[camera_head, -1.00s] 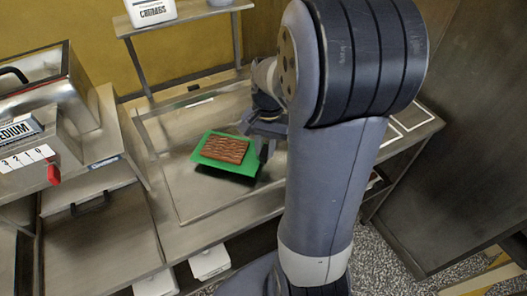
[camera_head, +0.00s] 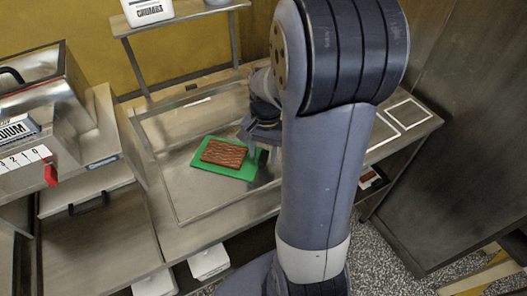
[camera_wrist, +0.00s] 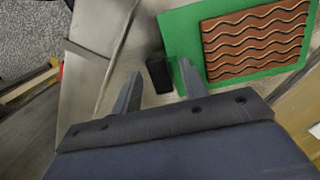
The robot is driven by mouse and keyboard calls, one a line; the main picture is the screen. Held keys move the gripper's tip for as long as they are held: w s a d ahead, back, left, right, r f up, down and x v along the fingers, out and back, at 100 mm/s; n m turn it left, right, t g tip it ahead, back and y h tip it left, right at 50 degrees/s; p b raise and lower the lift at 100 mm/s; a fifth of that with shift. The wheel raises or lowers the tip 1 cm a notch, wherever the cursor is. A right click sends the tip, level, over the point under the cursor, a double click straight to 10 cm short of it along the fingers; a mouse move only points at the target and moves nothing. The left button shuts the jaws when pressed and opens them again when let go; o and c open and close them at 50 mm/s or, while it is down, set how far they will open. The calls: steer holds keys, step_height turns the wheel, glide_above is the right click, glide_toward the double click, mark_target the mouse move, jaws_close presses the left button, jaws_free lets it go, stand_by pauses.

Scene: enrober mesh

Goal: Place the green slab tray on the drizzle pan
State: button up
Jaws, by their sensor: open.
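The green slab tray (camera_head: 198,170) lies flat on the drizzle pan (camera_head: 200,200), a wide shallow metal pan set in the bench, with a brown wavy-topped slab (camera_head: 223,153) on it. The tray also shows in the wrist view (camera_wrist: 182,45), with the slab (camera_wrist: 258,45) on it. A black handle block (camera_wrist: 159,75) stands at the tray's near edge. My gripper (camera_wrist: 160,67) is open, with one finger on each side of the block and gaps between. In the head view my gripper (camera_head: 262,145) is at the tray's right edge, partly hidden by my arm.
A machine with a red knob (camera_head: 50,175) stands at the left. A raised metal shelf (camera_head: 185,17) with a white crumbs tub (camera_head: 148,12) is behind the pan. White-outlined squares (camera_head: 407,112) mark the bench at the right. The pan's front area is clear.

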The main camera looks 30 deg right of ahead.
steer(key=shift+r, duration=0.1)
step_height(320, 180, up, 12)
steer(key=w+d, duration=0.1)
steer(key=shift+p, duration=0.3)
steer(key=f, duration=0.8)
steer(key=s+a+f, duration=0.1)
steer(key=f, duration=0.3)
steer(key=shift+f+b, duration=0.25)
steer(key=shift+b, duration=0.1)
steer(key=shift+r, duration=2.1)
